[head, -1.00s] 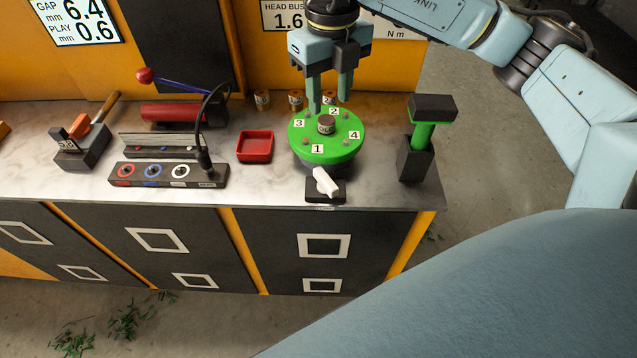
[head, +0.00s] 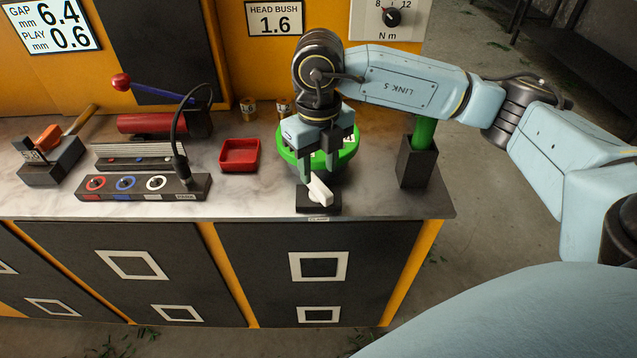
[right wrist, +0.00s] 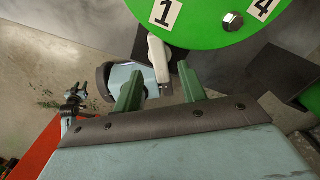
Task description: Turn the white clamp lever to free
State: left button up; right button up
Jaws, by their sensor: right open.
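The white clamp lever (head: 319,191) stands on a small black base (head: 306,207) at the table's front edge, in front of the green turntable (head: 347,150). In the right wrist view the lever (right wrist: 158,58) shows near the tips of my right gripper, just below the green disc (right wrist: 215,20). My right gripper (head: 319,178) is open, pointing down above and just behind the lever. In the right wrist view its two green fingers (right wrist: 159,85) are spread apart with the lever's lower end roughly between them; contact cannot be told.
A red tray (head: 240,155) and a black socket panel (head: 143,188) lie to the left. A black holder with a green-handled tool (head: 417,160) stands close on the right. The marble top (head: 250,205) is bare left of the clamp.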

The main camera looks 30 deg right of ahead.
aim_at(318, 184)
pick_arm(q)
jog(key=shift+w+d+r+b, duration=0.15)
jog(key=shift+w+r+b, duration=0.15)
jog(key=shift+w+r, duration=0.6)
pick_arm(e)
jog(key=shift+f, duration=2.15)
jog(key=shift+c, duration=0.3)
grip_shut()
